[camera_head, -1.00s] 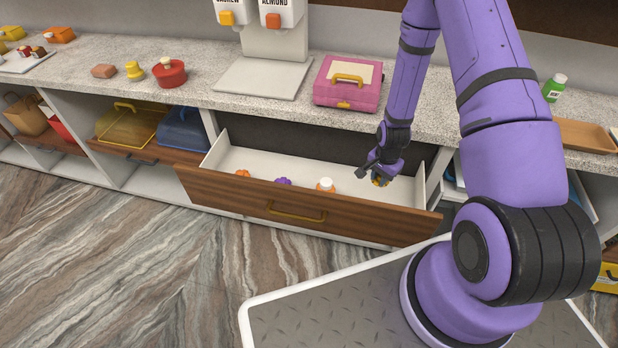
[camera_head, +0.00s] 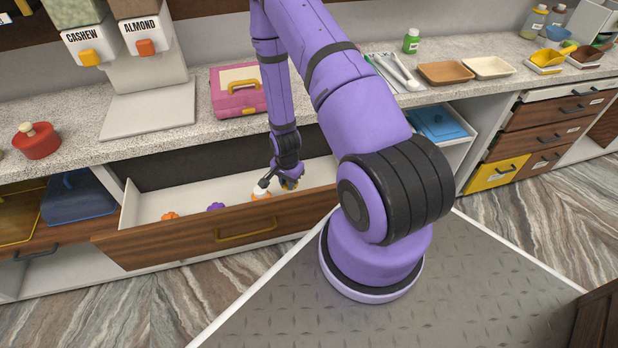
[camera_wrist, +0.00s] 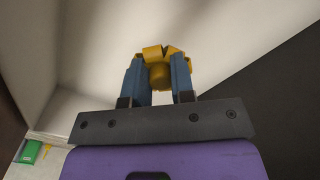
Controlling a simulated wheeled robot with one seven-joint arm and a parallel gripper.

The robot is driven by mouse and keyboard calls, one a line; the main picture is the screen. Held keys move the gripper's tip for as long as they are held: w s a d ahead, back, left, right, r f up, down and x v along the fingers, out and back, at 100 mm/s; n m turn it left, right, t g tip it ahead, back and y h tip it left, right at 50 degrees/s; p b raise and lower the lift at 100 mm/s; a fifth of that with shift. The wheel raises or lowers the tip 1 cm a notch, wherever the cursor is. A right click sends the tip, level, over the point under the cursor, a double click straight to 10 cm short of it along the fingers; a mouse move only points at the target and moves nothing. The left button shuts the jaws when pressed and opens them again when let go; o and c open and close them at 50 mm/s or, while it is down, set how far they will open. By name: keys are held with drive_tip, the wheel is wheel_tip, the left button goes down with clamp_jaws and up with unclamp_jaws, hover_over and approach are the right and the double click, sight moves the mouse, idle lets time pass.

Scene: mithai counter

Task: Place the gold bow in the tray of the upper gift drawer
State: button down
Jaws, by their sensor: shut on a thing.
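The gold bow (camera_wrist: 152,52) is between the two blue-grey fingers of my gripper (camera_wrist: 157,68) in the wrist view. My gripper is shut on it. In the head view my gripper (camera_head: 289,182) points down over the right part of an open drawer (camera_head: 165,243) with a wooden front and a white interior. The bow shows there only as a small yellow patch (camera_head: 290,185). I cannot tell whether the bow touches the drawer floor. Which gift drawer this is, and any separate tray in it, cannot be made out.
The drawer also holds an orange item (camera_head: 170,216), a purple item (camera_head: 216,207) and an orange item with a white top (camera_head: 261,194), just left of my gripper. A pink box (camera_head: 238,98) stands on the counter above.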

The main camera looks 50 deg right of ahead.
drive_tip(key=s+d, duration=0.2)
drive_tip(key=d, duration=0.2)
drive_tip(key=s+d+f, duration=0.1)
drive_tip(key=d, duration=0.4)
drive_tip(key=s+d, duration=0.2)
drive_tip(key=d, duration=0.2)
drive_tip(key=shift+s+d+f, duration=0.15)
drive_tip(key=shift+s+f, duration=0.05)
drive_tip(key=shift+s, duration=0.1)
drive_tip(key=shift+d+f, duration=0.1)
drive_tip(key=shift+f, duration=1.65)
drive_tip(key=shift+f, duration=0.1)
drive_tip(key=c, duration=1)
unclamp_jaws()
drive_tip(key=shift+o, duration=0.2)
